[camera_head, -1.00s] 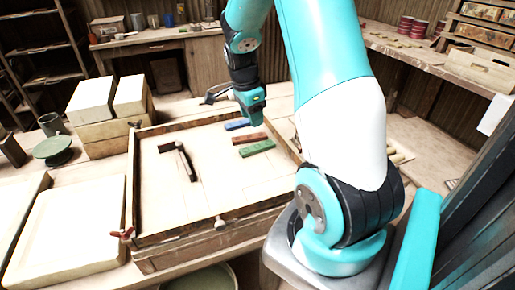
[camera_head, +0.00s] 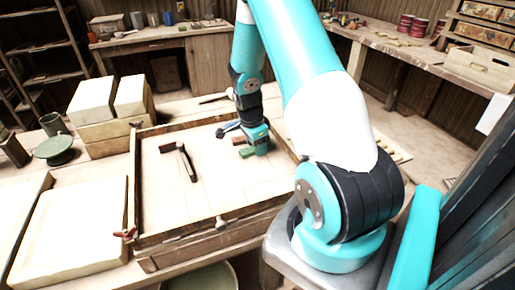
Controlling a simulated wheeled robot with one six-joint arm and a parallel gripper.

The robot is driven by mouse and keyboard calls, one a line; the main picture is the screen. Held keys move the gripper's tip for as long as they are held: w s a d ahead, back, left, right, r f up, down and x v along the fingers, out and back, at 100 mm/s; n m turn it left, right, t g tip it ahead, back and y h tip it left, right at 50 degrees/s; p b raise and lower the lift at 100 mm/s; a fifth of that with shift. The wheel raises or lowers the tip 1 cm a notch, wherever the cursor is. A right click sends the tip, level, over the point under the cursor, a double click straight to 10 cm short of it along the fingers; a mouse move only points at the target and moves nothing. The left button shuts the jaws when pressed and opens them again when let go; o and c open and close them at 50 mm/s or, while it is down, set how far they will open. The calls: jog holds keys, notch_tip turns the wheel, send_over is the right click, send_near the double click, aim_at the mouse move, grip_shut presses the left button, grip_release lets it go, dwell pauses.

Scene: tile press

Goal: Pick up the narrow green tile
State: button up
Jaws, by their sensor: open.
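The green tile (camera_head: 246,153) lies flat in the shallow wooden tray (camera_head: 205,240), towards its right side. Only its left end shows; my gripper hides the rest. A bit of the red tile (camera_head: 238,141) shows just behind it. The blue tile is hidden behind my gripper. My gripper (camera_head: 261,150) is open and low over the green tile. Whether its fingers touch or straddle the tile cannot be made out.
A black-handled tool (camera_head: 182,160) lies in the tray, left of the tiles. Pale blocks (camera_head: 108,112) are stacked beyond the tray's left rim. A pale slab (camera_head: 72,230) lies left of the tray. The tray's front middle is clear.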

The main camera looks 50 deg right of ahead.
jog(key=shift+c, duration=0.5)
jog(key=c, duration=0.6)
jog(key=shift+r, duration=0.15)
jog(key=shift+c, duration=0.2)
